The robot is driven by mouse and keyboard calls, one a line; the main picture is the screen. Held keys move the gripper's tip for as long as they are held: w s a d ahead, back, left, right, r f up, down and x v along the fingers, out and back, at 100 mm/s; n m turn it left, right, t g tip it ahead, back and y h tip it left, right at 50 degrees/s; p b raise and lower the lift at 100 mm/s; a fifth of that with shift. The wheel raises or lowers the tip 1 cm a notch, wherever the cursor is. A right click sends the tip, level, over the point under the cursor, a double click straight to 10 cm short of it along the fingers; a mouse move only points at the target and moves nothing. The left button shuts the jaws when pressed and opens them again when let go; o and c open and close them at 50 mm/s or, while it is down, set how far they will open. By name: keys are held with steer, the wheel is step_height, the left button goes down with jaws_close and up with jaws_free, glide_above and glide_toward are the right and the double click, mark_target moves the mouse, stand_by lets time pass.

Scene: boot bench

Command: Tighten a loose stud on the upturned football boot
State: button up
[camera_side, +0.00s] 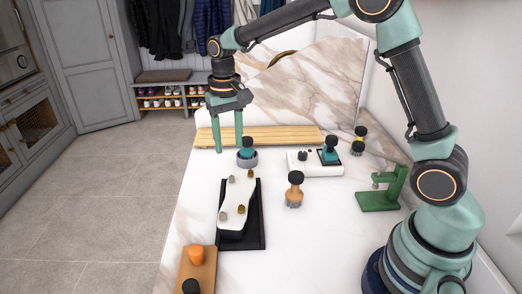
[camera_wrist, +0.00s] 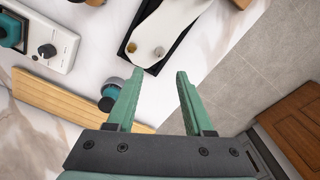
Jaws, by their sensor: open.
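The upturned football boot (camera_side: 238,205) lies sole up on a black tray (camera_side: 254,236), with several studs on its pale sole. Two of them, a brownish stud (camera_wrist: 132,47) and a greyish stud (camera_wrist: 159,52), show in the wrist view, where the boot (camera_wrist: 170,22) is partly cut off. I cannot tell which stud is loose. My gripper (camera_side: 229,150) is open and empty, fingers down, beyond the far end of the boot. Its fingertips (camera_wrist: 158,75) also show in the wrist view, apart from the studs. A teal-topped knob in a grey round base (camera_side: 247,155) stands close beside the right finger.
A wooden board (camera_side: 285,135) lies behind. To the right are a white unit (camera_side: 318,169) with a teal block, a wooden-handled tool (camera_side: 294,190), a green stand (camera_side: 385,191) and a yellow-black item (camera_side: 359,141). A wooden block with an orange knob (camera_side: 196,255) is at front left.

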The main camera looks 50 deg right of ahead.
mark_target(231, 176)
step_height(231, 176, down, 10)
steer(key=shift+r, duration=0.1)
stand_by(0.4)
jaws_close()
